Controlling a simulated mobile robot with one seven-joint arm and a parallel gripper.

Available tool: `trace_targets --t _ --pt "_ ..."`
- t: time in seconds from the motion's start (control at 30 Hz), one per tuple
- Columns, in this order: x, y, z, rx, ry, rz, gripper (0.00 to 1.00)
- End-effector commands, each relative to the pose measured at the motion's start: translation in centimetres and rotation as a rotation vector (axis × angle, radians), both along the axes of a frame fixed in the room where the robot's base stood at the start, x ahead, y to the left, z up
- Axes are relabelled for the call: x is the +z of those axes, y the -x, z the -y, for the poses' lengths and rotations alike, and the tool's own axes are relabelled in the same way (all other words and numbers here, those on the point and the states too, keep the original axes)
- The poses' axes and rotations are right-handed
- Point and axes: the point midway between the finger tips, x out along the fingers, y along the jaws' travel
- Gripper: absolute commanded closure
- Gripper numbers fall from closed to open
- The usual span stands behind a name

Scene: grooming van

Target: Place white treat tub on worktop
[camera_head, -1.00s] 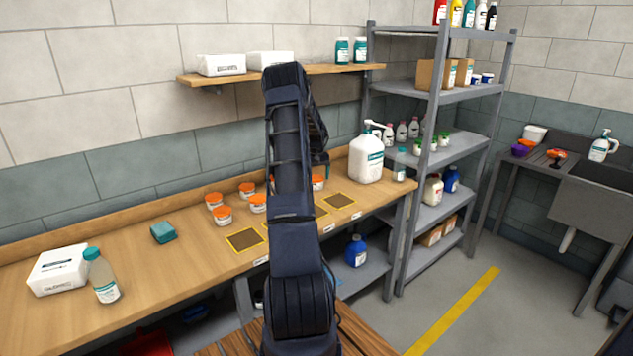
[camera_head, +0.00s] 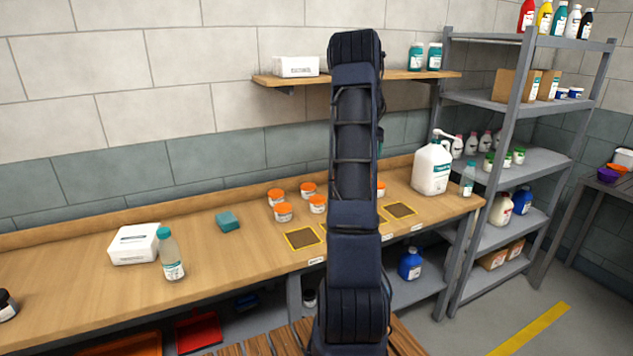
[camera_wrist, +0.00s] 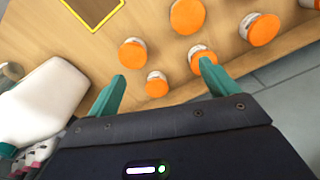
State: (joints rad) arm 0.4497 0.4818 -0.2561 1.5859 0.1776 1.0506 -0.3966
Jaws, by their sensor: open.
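Several white tubs with orange lids stand in a group on the wooden worktop (camera_head: 90,275). One is the front tub (camera_head: 283,212); others stand behind it (camera_head: 308,190) and partly behind my arm (camera_head: 380,188). I cannot tell which is the task's tub. In the wrist view, my gripper (camera_wrist: 161,74) is open and empty above the worktop. A small tub (camera_wrist: 156,86) shows between its teal fingers, and another tub (camera_wrist: 202,57) is beside the right fingertip. My arm hides most of the gripper in the head view.
Yellow-edged brown squares (camera_head: 303,238) lie along the worktop's front. A white pump jug (camera_head: 431,168) stands at its right end. A teal block (camera_head: 228,221), white box (camera_head: 135,243) and clear bottle (camera_head: 170,256) are left. A wall shelf (camera_head: 400,75) hangs above; a grey rack (camera_head: 520,165) stands right.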

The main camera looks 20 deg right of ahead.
Motion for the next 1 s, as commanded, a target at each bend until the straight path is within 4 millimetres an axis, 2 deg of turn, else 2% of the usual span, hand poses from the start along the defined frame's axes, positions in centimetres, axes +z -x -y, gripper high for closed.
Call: trace_targets --t 0.03,0.2,0.5,0.8,1.0 --pt "1.6 0.4 -1.9 0.011 0.001 0.015 0.14" --pt "5.6 2.0 -7.8 0.039 0.000 0.051 0.14" --pt "11.1 6.7 -17.9 0.096 0.002 0.113 0.14" --pt "14.5 13.1 -27.1 0.161 0.011 0.170 0.14" --pt "15.5 18.2 -32.4 0.206 0.020 0.208 0.14"
